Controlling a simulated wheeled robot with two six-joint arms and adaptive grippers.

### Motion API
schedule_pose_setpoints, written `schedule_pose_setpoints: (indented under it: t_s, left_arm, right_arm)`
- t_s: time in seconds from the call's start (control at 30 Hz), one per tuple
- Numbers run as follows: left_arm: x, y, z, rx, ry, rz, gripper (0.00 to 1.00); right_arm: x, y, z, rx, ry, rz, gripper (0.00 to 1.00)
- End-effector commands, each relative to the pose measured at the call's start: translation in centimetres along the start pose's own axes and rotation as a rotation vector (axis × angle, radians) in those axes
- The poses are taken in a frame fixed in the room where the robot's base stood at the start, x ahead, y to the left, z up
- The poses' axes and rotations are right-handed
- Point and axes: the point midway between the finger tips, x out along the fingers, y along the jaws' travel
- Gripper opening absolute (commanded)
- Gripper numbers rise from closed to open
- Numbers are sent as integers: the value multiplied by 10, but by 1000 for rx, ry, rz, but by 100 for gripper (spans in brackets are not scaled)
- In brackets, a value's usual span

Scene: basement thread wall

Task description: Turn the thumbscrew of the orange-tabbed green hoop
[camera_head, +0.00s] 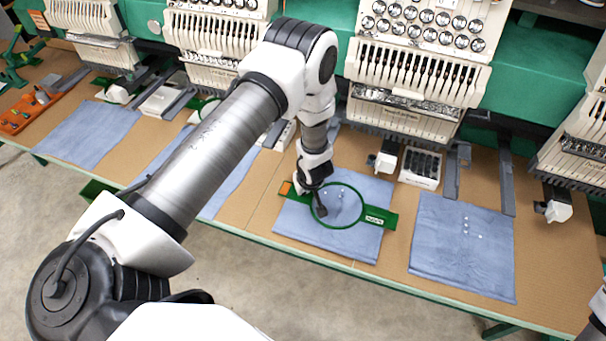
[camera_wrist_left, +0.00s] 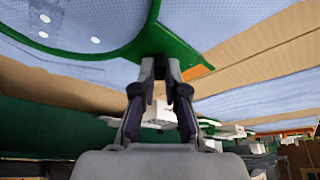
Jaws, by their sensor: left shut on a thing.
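The green hoop (camera_head: 380,217) lies on a blue cloth (camera_head: 350,245) on the middle table, with an orange tab (camera_head: 286,188) at its left end. In the left wrist view the hoop's green bracket (camera_wrist_left: 165,42) and orange tab (camera_wrist_left: 197,73) show just beyond the fingers. My left gripper (camera_head: 318,207) points down at the hoop's left side, near the tab. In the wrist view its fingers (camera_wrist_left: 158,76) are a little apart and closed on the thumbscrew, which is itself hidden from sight. My right gripper is out of view.
Cream embroidery machine heads (camera_head: 415,75) stand along the back, close behind the hoop. Another blue cloth (camera_head: 462,250) with small pale dots lies to the right. An orange tray (camera_head: 27,112) with small items is at far left. Bare tabletop separates the cloths.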

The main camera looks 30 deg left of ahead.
Motion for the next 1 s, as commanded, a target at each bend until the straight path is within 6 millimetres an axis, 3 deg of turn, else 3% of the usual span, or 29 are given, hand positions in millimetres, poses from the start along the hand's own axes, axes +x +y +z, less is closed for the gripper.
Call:
schedule_pose_setpoints:
  t_s: [0.37,0.9,1.0]
  left_arm:
    - [0,1,0,-175,0,-72,0]
    - [1,2,0,-204,0,-85,0]
    - [1,2,0,-204,0,-85,38]
  right_arm:
    - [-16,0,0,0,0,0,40]
    - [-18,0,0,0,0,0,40]
    - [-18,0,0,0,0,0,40]
